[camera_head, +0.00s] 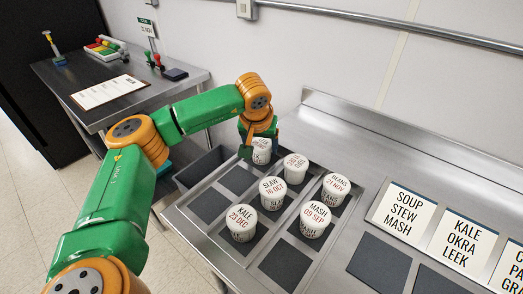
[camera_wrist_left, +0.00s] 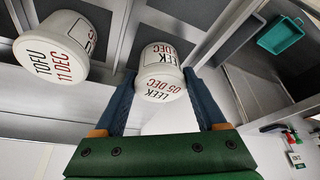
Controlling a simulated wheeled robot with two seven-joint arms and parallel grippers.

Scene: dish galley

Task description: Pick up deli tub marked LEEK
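The deli tub marked LEEK, 05 DEC (camera_wrist_left: 160,75) is white and round. In the left wrist view it sits between the two blue fingers of my left gripper (camera_wrist_left: 160,85), which look open with one on each side of it. In the head view the same tub (camera_head: 262,153) stands at the back left of the tub rack, with my left gripper (camera_head: 259,142) above and around it. Its label is mostly hidden there. Whether the fingers touch the tub is hard to see. My right gripper is in neither view.
A TOFU tub (camera_wrist_left: 52,47) stands close beside it. The rack also holds SLAW (camera_head: 272,190), KALE (camera_head: 241,222), MASH (camera_head: 314,218) and BEANS (camera_head: 336,188) tubs. Signs such as SOUP STEW MASH (camera_head: 402,213) stand at right. A side table (camera_head: 165,90) is at left.

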